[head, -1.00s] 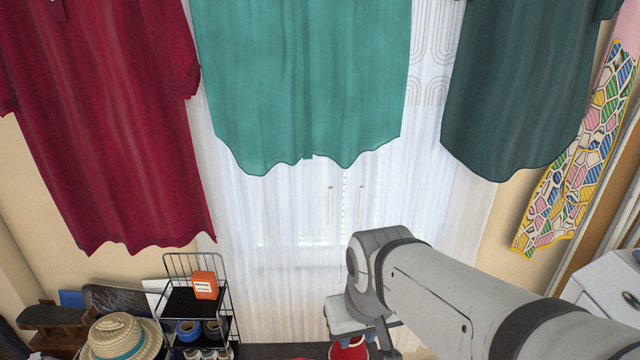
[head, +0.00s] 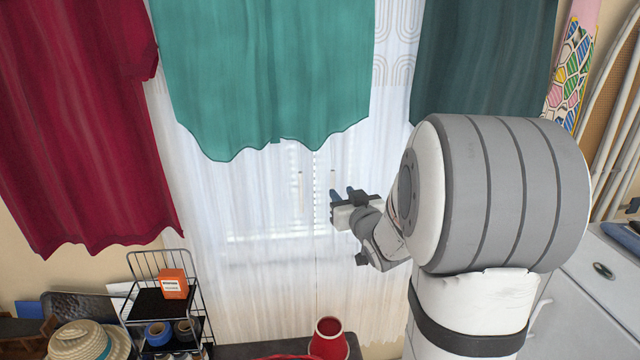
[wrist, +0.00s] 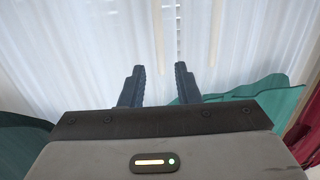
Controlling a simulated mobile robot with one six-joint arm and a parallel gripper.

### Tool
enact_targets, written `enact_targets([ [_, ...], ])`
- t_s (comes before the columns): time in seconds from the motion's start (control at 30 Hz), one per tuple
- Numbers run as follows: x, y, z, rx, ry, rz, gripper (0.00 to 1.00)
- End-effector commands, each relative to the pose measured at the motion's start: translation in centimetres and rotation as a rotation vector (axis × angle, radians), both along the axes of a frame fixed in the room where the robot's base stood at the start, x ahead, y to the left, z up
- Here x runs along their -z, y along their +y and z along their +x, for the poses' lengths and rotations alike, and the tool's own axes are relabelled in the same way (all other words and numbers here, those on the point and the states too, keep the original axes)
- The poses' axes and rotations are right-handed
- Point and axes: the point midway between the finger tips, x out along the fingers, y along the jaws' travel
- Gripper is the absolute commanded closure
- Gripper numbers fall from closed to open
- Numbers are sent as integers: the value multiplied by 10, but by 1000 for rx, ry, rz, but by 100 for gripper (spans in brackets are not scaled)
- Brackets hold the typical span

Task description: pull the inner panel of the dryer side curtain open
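Sheer white curtain (head: 200,190) hangs over a window behind a teal shirt-like cloth (head: 260,80); it fills most of the wrist view (wrist: 80,50). A line near its middle looks like a join between two panels, but I cannot tell which is the inner one. Two thin wands, left (head: 300,190) and right (head: 332,179), show at the window. My gripper (head: 342,194) is in front of the curtain beside the right wand. In the wrist view its two dark fingers (wrist: 159,72) stand apart with nothing between them. Contact with the curtain cannot be told.
A dark red cloth (head: 80,130) hangs left and a dark green one (head: 480,60) right. Below stand a wire rack (head: 152,262) with an orange box (head: 173,284), a straw hat (head: 88,340) and a red pot (head: 328,338). A white cabinet (head: 590,290) stands at right.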

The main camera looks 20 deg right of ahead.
Motion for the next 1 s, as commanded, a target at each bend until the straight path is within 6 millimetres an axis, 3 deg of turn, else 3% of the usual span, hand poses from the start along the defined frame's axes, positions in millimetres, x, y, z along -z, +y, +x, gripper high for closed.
enact_targets([
  [0.17, -2, -2, 10, -19, -40, 6, 71],
  [0.6, -2, -2, 73, -18, -39, 5, 71],
  [1.0, -2, -2, 80, -16, -39, 6, 72],
])
